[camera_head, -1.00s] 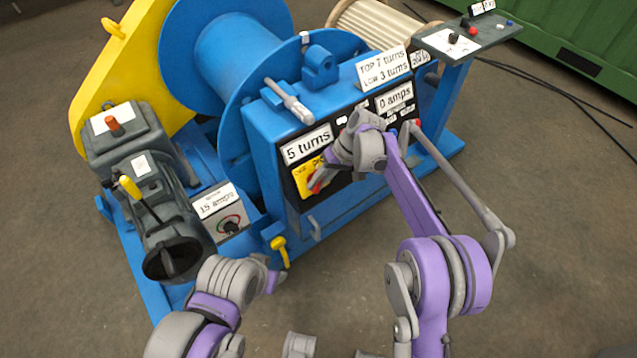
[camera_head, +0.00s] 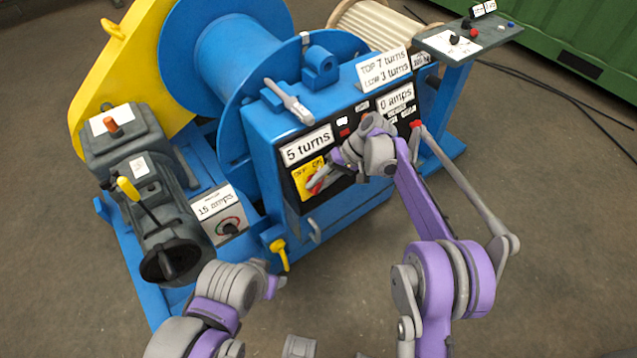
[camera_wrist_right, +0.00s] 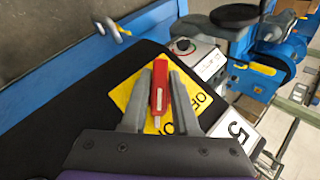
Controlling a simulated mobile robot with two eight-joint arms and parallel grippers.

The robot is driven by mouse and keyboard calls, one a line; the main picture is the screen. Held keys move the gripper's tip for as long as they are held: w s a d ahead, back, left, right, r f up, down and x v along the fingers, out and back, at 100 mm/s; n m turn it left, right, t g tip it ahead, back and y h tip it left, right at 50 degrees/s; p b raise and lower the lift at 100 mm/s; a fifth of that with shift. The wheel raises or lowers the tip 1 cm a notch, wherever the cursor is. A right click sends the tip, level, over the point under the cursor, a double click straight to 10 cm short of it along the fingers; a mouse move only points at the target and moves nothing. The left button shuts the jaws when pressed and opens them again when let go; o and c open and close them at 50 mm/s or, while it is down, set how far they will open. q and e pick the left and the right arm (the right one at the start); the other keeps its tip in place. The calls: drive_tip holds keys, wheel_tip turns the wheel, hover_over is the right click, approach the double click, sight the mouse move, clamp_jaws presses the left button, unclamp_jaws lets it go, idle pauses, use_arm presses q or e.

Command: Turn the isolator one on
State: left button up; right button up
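The isolator is a yellow plate (camera_head: 300,185) with a red handle (camera_head: 315,187), low on the black front panel of the blue cabinet, under the "5 turns" sign. In the right wrist view the red handle (camera_wrist_right: 160,88) lies lengthwise between the fingers of my right gripper (camera_wrist_right: 157,100), with narrow gaps on both sides. Its pale end points towards a partly hidden label starting with "O"; the OFF label is to the right. My right gripper (camera_head: 323,178) is at the handle in the head view. My left gripper (camera_head: 274,285) is low in front of the machine; its fingers are unclear.
A yellow lever (camera_head: 279,247) stands out from the blue base near my left gripper. A "15 amps" box with a dial (camera_head: 230,227) sits left of the cabinet. A control stand (camera_head: 470,38) is at the upper right. The floor in front is open.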

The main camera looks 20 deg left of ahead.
drive_tip(key=o, duration=0.3)
drive_tip(key=p+v, duration=0.1)
drive_tip(key=v, duration=0.9)
drive_tip(key=shift+d+r, duration=0.3)
